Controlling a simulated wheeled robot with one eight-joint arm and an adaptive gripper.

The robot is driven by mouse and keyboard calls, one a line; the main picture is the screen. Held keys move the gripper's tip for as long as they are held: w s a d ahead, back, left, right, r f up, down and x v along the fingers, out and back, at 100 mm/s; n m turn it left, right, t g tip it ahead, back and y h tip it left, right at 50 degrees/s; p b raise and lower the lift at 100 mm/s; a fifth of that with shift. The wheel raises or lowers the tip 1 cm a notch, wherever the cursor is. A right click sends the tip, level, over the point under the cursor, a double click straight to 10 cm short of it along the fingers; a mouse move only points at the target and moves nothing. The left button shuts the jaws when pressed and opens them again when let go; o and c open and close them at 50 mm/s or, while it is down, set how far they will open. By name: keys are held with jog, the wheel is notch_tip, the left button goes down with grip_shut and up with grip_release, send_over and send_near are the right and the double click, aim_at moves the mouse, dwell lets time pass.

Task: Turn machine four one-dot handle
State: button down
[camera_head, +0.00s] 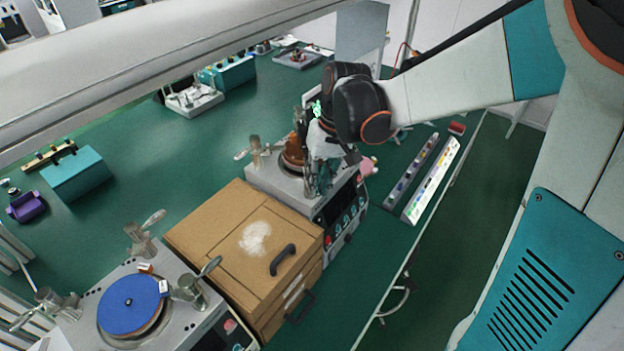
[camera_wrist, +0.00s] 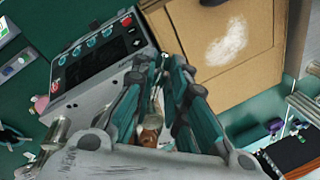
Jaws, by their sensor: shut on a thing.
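A grey lapping machine (camera_head: 262,183) with a dark front control panel stands past the wooden cabinet; its panel (camera_wrist: 98,55) shows in the wrist view. I cannot read its number or any dots. One metal handle (camera_head: 255,152) stands on its left side, beside the brown round plate (camera_head: 293,152). My gripper (camera_head: 318,188) is down at the machine's front right corner. In the wrist view its teal and black fingers (camera_wrist: 160,75) are closed together on a small metal handle, mostly hidden between the fingertips.
A wooden cabinet (camera_head: 205,225) with black pulls and a white powder patch stands close to the machine. A second machine with a blue disc (camera_head: 133,303) is at front left. Long trays of small parts (camera_head: 411,172) lie to the right.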

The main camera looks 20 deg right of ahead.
jog(key=shift+w+d+n, duration=0.1)
jog(key=shift+d+n, duration=0.35)
jog(key=shift+n, duration=0.45)
jog(key=c, duration=1.6)
grip_release()
jog(key=shift+r, duration=0.1)
jog(key=r, duration=0.4)
jog(key=d+r, duration=0.1)
jog(key=r, duration=0.2)
jog(key=d+r, duration=0.1)
jog(key=r, duration=0.3)
jog(key=shift+w+d+r, duration=0.1)
jog(key=shift+d+r, duration=0.05)
jog(key=shift+r, duration=0.2)
